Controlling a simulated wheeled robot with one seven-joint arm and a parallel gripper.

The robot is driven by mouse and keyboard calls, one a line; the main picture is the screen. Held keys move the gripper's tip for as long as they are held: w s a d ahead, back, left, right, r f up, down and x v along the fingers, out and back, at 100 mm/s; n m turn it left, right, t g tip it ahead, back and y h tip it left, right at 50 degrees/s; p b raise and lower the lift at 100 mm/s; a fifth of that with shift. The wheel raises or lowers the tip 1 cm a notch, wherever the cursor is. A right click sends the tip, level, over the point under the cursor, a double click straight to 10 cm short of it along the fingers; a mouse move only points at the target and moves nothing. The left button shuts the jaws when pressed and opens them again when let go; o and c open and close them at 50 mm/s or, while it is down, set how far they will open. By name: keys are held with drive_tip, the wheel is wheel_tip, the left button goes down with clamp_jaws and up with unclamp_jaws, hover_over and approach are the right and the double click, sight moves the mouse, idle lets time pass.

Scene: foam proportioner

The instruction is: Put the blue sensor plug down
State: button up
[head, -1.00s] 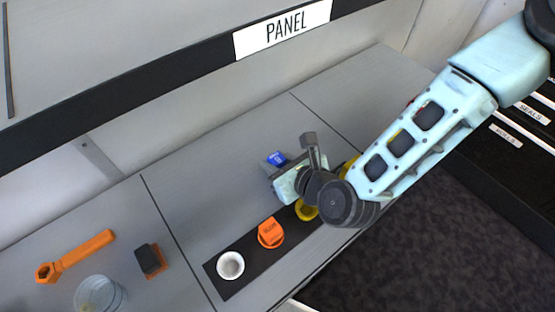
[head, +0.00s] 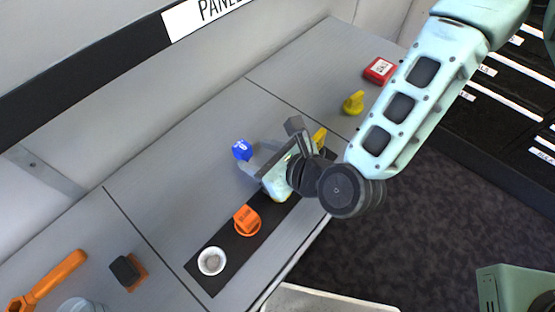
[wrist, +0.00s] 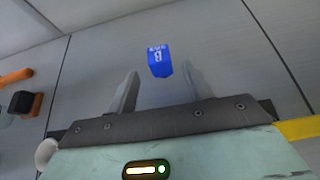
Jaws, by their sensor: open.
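The blue sensor plug (head: 242,150) stands on the grey worktop, between the panel wall and the dark strip. In the wrist view the blue plug (wrist: 159,61) shows a white letter on its face and lies just beyond the fingertips, in line with the gap between them. My gripper (head: 250,158) is open, with its two fingers pointing toward the plug. In the wrist view the fingers of my gripper (wrist: 160,80) are spread wide with nothing between them. The plug appears clear of both fingers.
On the dark strip (head: 213,281) sit a white cup (head: 211,261) and an orange knob (head: 247,221). A yellow knob (head: 354,103) and a red box (head: 380,70) are farther right. An orange wrench (head: 52,280) and a black-and-orange block (head: 128,271) lie left. Worktop around the plug is clear.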

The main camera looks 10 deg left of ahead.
drive_tip(key=p+v, duration=0.1)
drive_tip(key=v, duration=0.3)
drive_tip(key=shift+s+d+r+p, duration=0.1)
drive_tip(key=shift+d+r+p, duration=0.15)
drive_tip(key=shift+r+p, duration=0.1)
drive_tip(key=shift+s+d+r+p, duration=0.15)
drive_tip(key=shift+s+d+p, duration=0.15)
drive_tip(key=shift+d, duration=0.25)
